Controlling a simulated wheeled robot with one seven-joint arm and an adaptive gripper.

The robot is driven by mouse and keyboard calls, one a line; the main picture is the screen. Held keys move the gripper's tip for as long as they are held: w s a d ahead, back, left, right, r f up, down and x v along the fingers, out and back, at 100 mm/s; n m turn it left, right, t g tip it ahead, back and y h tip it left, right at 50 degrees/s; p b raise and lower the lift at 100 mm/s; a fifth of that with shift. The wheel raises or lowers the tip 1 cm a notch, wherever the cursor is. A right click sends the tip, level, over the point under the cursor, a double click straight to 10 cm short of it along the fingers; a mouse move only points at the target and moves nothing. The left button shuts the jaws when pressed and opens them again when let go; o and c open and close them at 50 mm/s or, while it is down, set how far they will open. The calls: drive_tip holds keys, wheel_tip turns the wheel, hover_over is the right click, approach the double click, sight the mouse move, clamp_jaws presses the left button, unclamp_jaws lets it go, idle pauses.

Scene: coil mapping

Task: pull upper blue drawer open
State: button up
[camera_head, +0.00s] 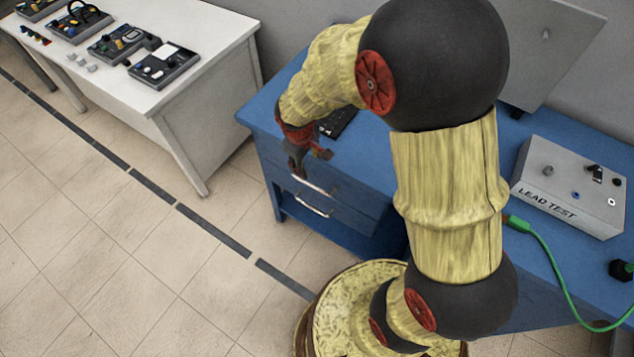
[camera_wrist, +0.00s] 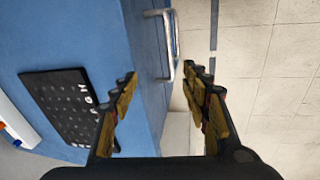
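The blue desk (camera_head: 375,165) has two drawers with silver bar handles, one above the other. The upper blue drawer (camera_head: 350,193) looks closed, and its handle (camera_head: 316,186) shows just below my gripper (camera_head: 298,163). In the wrist view my gripper (camera_wrist: 168,76) is open, its two fingers wide apart. A silver handle (camera_wrist: 167,42) shows ahead in the gap between the fingertips, beside the blue drawer front. Whether any finger touches the handle cannot be told. The lower drawer's handle (camera_head: 314,208) is visible below. My arm hides part of the desk.
A black keyboard (camera_wrist: 60,105) lies on the desk top beside my gripper. A grey LEAD TEST box (camera_head: 570,190) with a green cable (camera_head: 553,262) stands at the right. A white table (camera_head: 150,100) with devices is at the left. Tiled floor (camera_head: 130,270) before the drawers is clear.

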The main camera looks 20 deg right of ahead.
sight(312, 185)
drive_tip(key=shift+n+g, duration=0.3)
drive_tip(key=shift+n, duration=0.3)
drive_tip(key=f, duration=0.3)
drive_tip(key=f+p, duration=0.1)
drive_tip(key=f, duration=0.1)
drive_tip(key=shift+s+a+f, duration=0.15)
drive_tip(key=shift+s+f, duration=0.05)
drive_tip(key=shift+s, duration=0.1)
drive_tip(key=c, duration=0.4)
drive_tip(key=f, duration=0.2)
drive_tip(key=f+b, duration=0.1)
drive_tip(key=f, duration=0.2)
drive_tip(key=d+f+b, duration=0.1)
drive_tip(key=f, duration=0.1)
drive_tip(key=shift+w+d+f, duration=0.1)
drive_tip(key=shift+w+f, duration=0.25)
drive_tip(key=shift+w, duration=0.05)
drive_tip(key=shift+c, duration=1)
clamp_jaws()
